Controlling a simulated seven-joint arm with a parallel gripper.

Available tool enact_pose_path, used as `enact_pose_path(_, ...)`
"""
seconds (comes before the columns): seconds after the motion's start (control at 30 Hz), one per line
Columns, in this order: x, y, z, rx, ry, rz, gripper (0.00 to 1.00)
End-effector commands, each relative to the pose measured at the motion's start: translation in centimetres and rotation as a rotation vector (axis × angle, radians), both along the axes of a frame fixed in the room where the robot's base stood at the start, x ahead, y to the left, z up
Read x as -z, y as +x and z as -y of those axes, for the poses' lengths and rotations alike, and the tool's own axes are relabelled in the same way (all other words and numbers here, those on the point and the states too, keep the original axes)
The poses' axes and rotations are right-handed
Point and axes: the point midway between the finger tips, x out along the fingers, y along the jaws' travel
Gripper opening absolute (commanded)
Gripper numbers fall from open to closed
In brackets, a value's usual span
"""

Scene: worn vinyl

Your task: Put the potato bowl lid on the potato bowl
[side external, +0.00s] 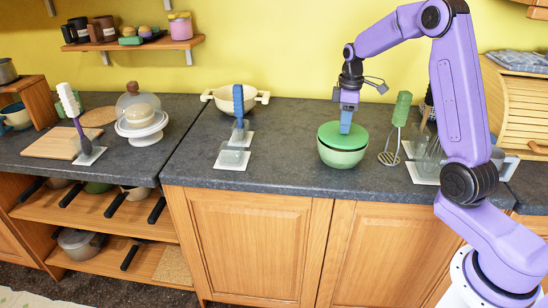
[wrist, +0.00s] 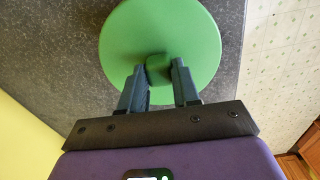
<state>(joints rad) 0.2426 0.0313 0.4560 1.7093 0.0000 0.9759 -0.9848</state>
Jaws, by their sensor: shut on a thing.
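The round green lid (side external: 330,134) is level over the pale green potato bowl (side external: 343,160) in the side view. The lid's rim lines up closely with the bowl's rim, and I cannot tell whether a thin gap is left between them. My gripper (side external: 346,128) points down from above and is shut on the lid's knob. In the wrist view the lid (wrist: 160,35) hides the bowl, and the two fingers of my gripper (wrist: 160,72) flank the green knob (wrist: 159,67).
A stand with a blue-handled tool (side external: 238,100) and a cream pot (side external: 222,101) are to the left. The dark counter (side external: 285,140) between is clear; its front edge is near the bowl.

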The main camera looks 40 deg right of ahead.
Motion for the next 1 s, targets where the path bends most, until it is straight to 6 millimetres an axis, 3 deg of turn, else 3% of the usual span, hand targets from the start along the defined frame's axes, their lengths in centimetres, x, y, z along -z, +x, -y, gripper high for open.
enact_pose_path(1.0, 1.1, 0.0, 0.0, 0.000, 0.000, 0.000, 0.00)
